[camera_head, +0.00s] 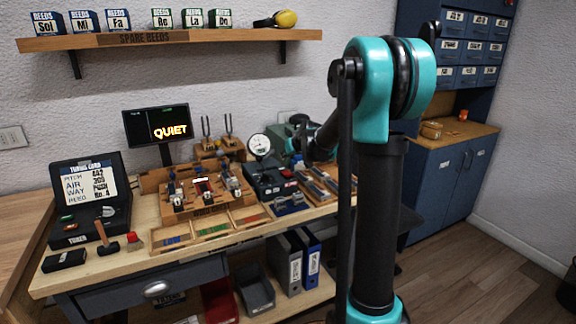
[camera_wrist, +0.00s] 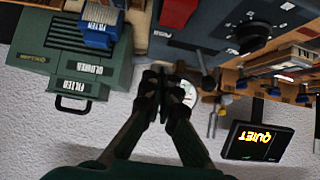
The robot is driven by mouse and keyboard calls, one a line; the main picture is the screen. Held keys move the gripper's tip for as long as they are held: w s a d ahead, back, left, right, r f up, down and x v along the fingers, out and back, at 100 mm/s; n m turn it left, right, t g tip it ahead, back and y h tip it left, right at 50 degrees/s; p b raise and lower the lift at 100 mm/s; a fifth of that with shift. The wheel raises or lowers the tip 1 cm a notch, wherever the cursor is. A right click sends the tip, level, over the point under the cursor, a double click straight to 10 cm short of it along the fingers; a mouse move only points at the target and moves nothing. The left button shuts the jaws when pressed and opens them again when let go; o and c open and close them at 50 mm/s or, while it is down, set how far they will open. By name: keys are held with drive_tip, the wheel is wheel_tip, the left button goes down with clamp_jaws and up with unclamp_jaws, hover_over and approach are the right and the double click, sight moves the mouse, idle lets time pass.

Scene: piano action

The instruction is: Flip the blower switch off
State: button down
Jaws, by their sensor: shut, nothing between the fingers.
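The wrist view is upside down. In it, a green box with blower and filter labels (camera_wrist: 60,52) stands at the left, with a blue block (camera_wrist: 98,30) at its side. My gripper (camera_wrist: 163,78) is shut and empty, its fingertips together just right of the green box and in front of a round white gauge. The gauge (camera_head: 260,144) also shows in the head view. I cannot make out the blower switch for certain in either view, nor whether the fingertips touch anything. In the head view my arm covers much of the bench's right end.
A dark blue-grey box (camera_wrist: 215,25) with a black knob lies beside the fingers. A screen reading QUIET (camera_head: 157,124) stands on the bench, near tuning forks (camera_head: 228,128) and a wooden reed rack (camera_head: 195,190). A reed shelf (camera_head: 150,38) hangs above.

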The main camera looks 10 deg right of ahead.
drive_tip(key=w+r+v, duration=0.1)
drive_tip(key=v, duration=0.8)
drive_tip(key=shift+r, duration=0.5)
drive_tip(key=shift+s+a, duration=0.1)
drive_tip(key=s+d+f+m+g+h, duration=0.1)
drive_tip(key=s+f+g, duration=0.1)
drive_tip(key=s+f, duration=0.6)
drive_tip(key=s+d+f+m+g+h, duration=0.1)
drive_tip(key=s+f, duration=0.7)
drive_tip(key=s, duration=0.8)
drive_tip(key=s+d+f+m+g+h, duration=0.1)
drive_tip(key=s+f+g, duration=0.1)
drive_tip(key=s+f, duration=0.6)
drive_tip(key=s, duration=0.5)
drive_tip(key=shift+d+m+g, duration=0.15)
drive_tip(key=shift+m+g, duration=0.15)
